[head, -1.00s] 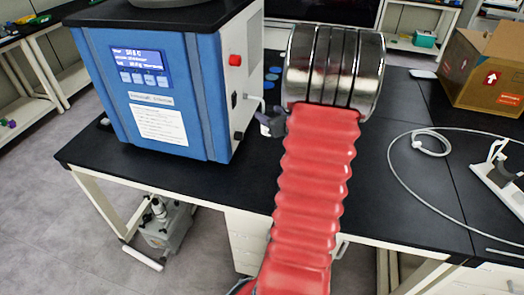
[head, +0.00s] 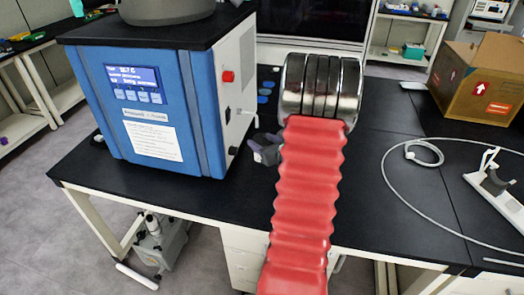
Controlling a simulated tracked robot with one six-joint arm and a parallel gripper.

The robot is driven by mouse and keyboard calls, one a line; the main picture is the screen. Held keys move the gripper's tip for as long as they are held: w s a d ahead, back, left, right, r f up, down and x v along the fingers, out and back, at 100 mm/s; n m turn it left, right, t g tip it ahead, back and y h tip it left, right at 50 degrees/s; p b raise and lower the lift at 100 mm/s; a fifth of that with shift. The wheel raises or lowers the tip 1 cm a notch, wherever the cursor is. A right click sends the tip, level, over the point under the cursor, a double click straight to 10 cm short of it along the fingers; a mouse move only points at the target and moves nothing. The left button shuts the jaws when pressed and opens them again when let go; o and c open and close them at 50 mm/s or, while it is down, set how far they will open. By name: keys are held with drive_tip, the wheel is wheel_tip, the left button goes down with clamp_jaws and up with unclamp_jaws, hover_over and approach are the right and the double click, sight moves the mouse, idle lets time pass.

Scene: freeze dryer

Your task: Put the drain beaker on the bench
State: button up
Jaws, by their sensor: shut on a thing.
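My gripper (head: 264,150) shows only in part, as small grey-purple fingers just left of my red bellows-covered arm. It is to the right of the blue freeze dryer (head: 150,115), low over the black bench (head: 205,197). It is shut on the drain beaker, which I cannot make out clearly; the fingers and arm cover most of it. I cannot tell whether the beaker touches the bench top. The drain spout (head: 246,113) sticks out from the dryer's pale right side, behind the gripper.
A cardboard box (head: 478,85) stands at the back right. A pale hose (head: 395,190) lies coiled on the right of the bench, near a white stand (head: 497,185). Blue discs (head: 265,92) lie behind the gripper. A pump (head: 160,245) sits under the bench. Bench top in front of the dryer is clear.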

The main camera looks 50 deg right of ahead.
drive_tip(key=shift+f, duration=2.1)
drive_tip(key=shift+f, duration=0.1)
drive_tip(key=o, duration=1.2)
drive_tip(key=shift+s+a+r, duration=0.2)
drive_tip(key=shift+s+r, duration=0.1)
drive_tip(key=shift+s, duration=0.2)
drive_tip(key=v, duration=1.1)
